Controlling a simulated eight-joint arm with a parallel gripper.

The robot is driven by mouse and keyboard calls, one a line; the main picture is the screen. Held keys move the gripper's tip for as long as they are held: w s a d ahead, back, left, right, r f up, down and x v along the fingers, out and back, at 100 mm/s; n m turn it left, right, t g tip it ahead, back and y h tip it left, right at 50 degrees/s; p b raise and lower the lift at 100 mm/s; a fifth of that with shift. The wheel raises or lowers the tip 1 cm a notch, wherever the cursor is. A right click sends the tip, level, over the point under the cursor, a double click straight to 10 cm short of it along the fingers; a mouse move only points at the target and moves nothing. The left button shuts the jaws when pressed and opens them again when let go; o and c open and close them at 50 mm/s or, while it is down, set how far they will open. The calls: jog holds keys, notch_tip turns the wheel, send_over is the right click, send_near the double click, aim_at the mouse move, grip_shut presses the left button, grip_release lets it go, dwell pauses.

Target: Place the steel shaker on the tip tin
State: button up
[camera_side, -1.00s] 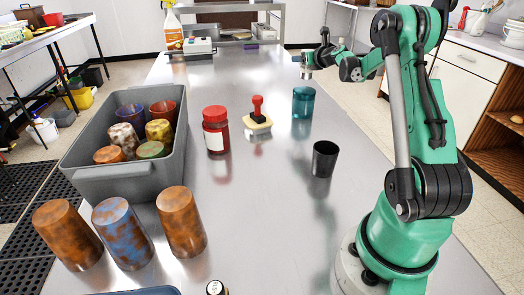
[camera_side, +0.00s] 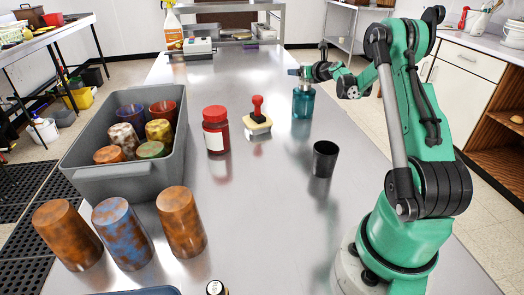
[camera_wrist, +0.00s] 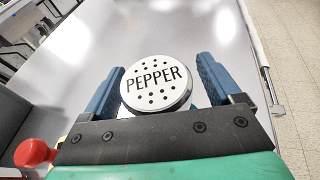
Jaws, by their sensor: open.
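The steel shaker (camera_wrist: 157,83) shows in the wrist view as a round, pale, perforated lid marked PEPPER. It lies between the two blue fingers of my gripper (camera_wrist: 160,86), which is open, with a gap at the right finger. In the side view my gripper (camera_side: 301,72) is right at the top of a teal cylinder (camera_side: 303,103), which appears to be the tip tin. The fingers and wrist crowd the tin's top, so the exact contact between shaker and tin is hard to see. The shaker's body is hidden under its lid in the wrist view.
A stamp with a red knob (camera_side: 257,113) and a red-lidded jar (camera_side: 216,130) stand left of the tin. A dark cup (camera_side: 324,159) stands nearer the front. A grey bin (camera_side: 120,182) of cups and several rusty cups fill the left.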

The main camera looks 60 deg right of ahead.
jog(key=shift+s+r, duration=0.15)
jog(key=shift+r, duration=0.05)
jog(key=v, duration=1.1)
jog(key=w+a+r+n+g+y, duration=0.1)
jog(key=w+a+n+y, duration=0.2)
jog(key=a+n, duration=0.8)
jog(key=w+a+n+g+y, duration=0.1)
jog(key=w+a+n+y, duration=0.25)
jog(key=a+n, duration=0.75)
jog(key=s+a+f+n+g, duration=0.1)
jog(key=s+a+n, duration=0.3)
jog(key=a+n, duration=0.3)
jog(key=s+a+f+n+g+y, duration=0.1)
jog(key=s+a+n, duration=0.3)
jog(key=n, duration=0.9)
jog(key=a+g, duration=0.1)
jog(key=a, duration=0.2)
jog(key=shift+a+f+g, duration=0.25)
jog(key=shift+g, duration=0.05)
